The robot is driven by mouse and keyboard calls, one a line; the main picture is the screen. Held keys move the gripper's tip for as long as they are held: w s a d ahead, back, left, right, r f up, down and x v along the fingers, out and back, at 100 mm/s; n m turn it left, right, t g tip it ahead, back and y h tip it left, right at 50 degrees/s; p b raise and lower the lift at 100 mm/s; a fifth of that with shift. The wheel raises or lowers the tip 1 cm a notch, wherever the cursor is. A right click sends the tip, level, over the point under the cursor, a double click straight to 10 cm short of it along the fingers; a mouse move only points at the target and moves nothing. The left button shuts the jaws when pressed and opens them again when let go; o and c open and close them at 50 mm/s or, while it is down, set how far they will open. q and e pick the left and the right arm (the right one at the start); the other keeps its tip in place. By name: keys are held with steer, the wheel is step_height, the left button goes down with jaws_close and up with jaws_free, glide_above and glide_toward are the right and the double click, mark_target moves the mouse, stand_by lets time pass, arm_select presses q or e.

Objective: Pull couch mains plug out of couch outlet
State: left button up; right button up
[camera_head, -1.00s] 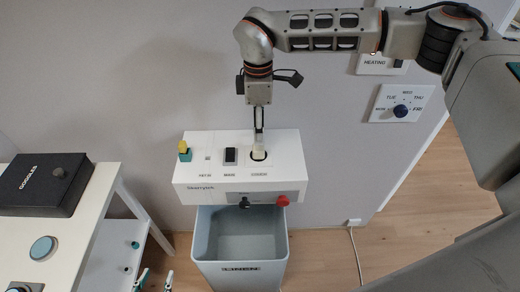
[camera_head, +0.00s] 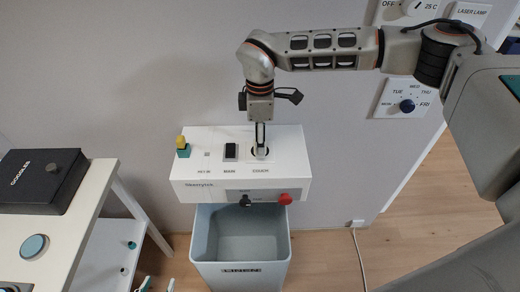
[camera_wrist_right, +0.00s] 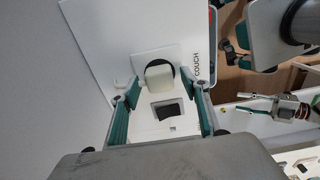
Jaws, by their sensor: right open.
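A white control box (camera_head: 205,175) is fixed at the wall, with a round dark outlet marked COUCH on its top. The pale, blocky couch plug (camera_wrist_right: 160,75) sits in the black round outlet (camera_wrist_right: 171,69) in the right wrist view. My right gripper (camera_head: 261,150) points down over the outlet in the head view. Its teal fingers stand apart on either side of the plug in the wrist view, with visible gaps. In the head view the fingers partly hide the plug. My left gripper (camera_head: 157,283) shows only its two separated teal tips at the bottom edge.
A black switch (camera_head: 231,152) and a yellow-green key piece (camera_head: 182,146) are left of the outlet. A red knob (camera_head: 285,199) is on the front. A grey bin (camera_head: 240,270) stands below. A white table (camera_head: 90,200) with a black box (camera_head: 40,180) stands left.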

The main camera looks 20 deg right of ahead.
steer(key=shift+f, duration=0.65)
stand_by(1.3)
jaws_close()
steer(key=shift+r, duration=0.1)
steer(key=shift+r, duration=0.1)
steer(key=shift+r+p, duration=0.85)
steer(key=shift+r, duration=0.05)
steer(key=shift+r+p, duration=1.05)
steer(key=shift+r, duration=0.9)
